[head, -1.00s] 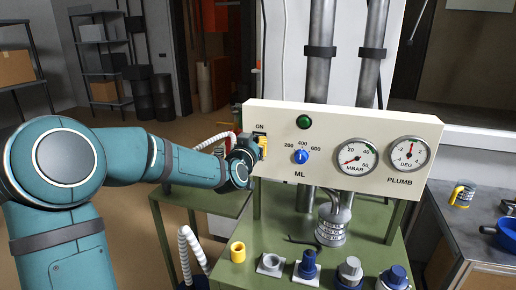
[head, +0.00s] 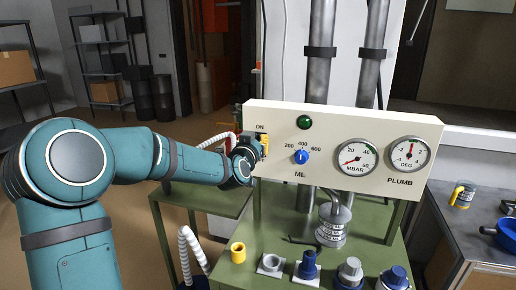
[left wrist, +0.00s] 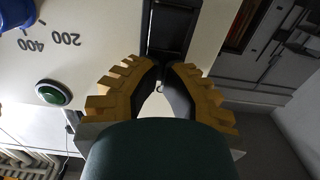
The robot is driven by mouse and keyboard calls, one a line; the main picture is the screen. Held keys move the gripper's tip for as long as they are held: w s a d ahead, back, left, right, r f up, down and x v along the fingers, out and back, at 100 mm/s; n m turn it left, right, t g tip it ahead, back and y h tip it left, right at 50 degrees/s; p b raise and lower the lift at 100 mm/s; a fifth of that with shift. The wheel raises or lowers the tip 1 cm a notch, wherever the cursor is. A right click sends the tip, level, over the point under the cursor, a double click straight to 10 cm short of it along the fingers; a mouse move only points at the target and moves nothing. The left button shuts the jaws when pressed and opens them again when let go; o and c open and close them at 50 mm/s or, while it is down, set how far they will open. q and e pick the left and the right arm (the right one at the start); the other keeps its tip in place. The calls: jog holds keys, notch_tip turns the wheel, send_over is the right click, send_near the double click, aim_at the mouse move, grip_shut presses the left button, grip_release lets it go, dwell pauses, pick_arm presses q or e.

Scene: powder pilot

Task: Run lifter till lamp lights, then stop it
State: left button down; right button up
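The cream control panel (head: 350,185) carries the green lamp (head: 304,122), which looks dark and unlit. A black switch plate (left wrist: 172,30) marked ON sits at the panel's left end. My left gripper (head: 263,145) is at this switch, its yellow-padded fingers in front of the plate and partly hiding it. In the left wrist view its fingertips (left wrist: 162,68) are nearly together at the plate's lower end, with nothing visible held. Contact with the switch cannot be told. The lamp also shows in the left wrist view (left wrist: 53,93). My right gripper is out of view.
A blue ML knob (head: 302,157), MBAR gauge (head: 355,157) and PLUMB gauge (head: 408,153) are on the panel. A grey banded vessel (head: 332,232) stands below on the green bench (head: 380,230). Several fittings line its front. A yellow-handled cup (head: 462,194) stands right.

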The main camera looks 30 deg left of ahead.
pick_arm(q)
jog(key=shift+b+v, duration=0.75)
jog(key=shift+v, duration=0.2)
jog(key=b+v, duration=0.1)
jog(key=v, duration=1.3)
jog(key=shift+d, duration=0.1)
